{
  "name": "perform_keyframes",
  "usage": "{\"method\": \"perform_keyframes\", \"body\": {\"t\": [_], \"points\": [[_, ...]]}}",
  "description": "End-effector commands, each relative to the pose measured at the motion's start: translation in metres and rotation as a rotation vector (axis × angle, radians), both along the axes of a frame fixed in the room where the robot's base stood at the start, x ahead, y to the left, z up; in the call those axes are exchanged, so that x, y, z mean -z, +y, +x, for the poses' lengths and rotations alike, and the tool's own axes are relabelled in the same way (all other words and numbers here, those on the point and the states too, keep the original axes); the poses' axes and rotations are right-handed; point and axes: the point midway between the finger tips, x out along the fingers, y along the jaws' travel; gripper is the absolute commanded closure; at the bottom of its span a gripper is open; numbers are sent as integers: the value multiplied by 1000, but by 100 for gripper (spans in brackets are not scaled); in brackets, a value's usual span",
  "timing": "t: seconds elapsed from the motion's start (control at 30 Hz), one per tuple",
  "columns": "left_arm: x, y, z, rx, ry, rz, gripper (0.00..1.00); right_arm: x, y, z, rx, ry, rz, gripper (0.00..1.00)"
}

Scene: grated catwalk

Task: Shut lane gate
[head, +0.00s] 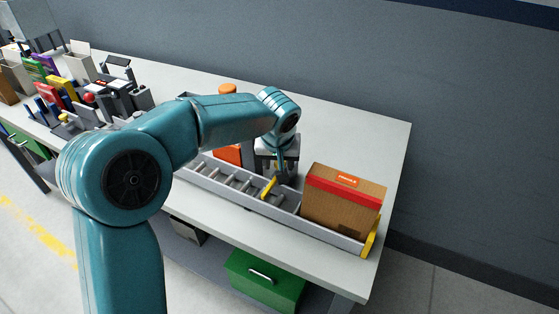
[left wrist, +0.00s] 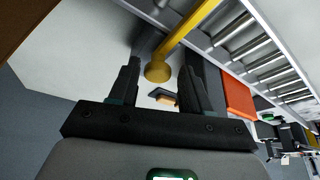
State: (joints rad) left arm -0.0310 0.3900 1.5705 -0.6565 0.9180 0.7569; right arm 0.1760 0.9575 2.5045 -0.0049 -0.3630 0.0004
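The lane gate shows as a yellow bar (head: 268,187) at the roller lane (head: 228,187) in the head view, just left of the cardboard box. In the left wrist view the yellow bar (left wrist: 185,27) ends in a round yellow knob (left wrist: 157,72). My left gripper (head: 284,174) is over the lane beside the bar. In the left wrist view its two fingers (left wrist: 160,68) are apart, with the knob between their tips. I cannot tell whether either finger touches it. My right gripper is in neither view.
A cardboard box (head: 342,204) with red tape stands in the lane's right end, before a yellow end piece (head: 371,237). An orange block (head: 228,154) is behind the lane. Crowded items (head: 90,97) fill the table's left. A green drawer (head: 264,281) is below.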

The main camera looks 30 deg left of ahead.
Motion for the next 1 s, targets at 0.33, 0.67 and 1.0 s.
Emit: {"method": "perform_keyframes", "body": {"t": [0.33,0.67,1.0], "points": [[-2,0,0,0,-7,0,41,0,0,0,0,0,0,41],[-62,-11,-20,2,-13,-1,41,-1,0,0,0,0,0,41],[-135,-25,-48,2,-9,-1,41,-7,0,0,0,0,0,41]]}}
